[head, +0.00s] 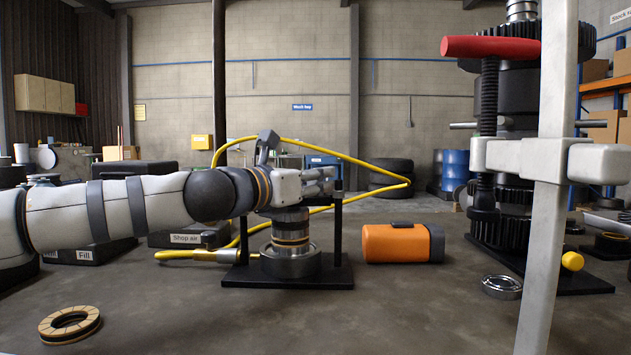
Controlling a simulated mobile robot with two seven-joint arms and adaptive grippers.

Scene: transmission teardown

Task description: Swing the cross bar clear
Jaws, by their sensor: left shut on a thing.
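A small black stand (338,235) has two upright posts on a flat base plate in the middle of the head view. A silver drum with gold rings (291,243) stands between the posts on a wider dark ring. My left gripper (320,182) is at the height of the post tops, above the drum, and is shut. The dark cross bar (324,201) at the post tops is mostly hidden behind and below the fingers, so its exact angle cannot be told. My right gripper is not in view.
An orange canister (397,243) lies right of the stand. A yellow hose (385,173) loops behind it. A pale post (548,225) and a red-handled screw press (490,47) stand at right by a tall gear stack. A friction ring (69,324) lies front left.

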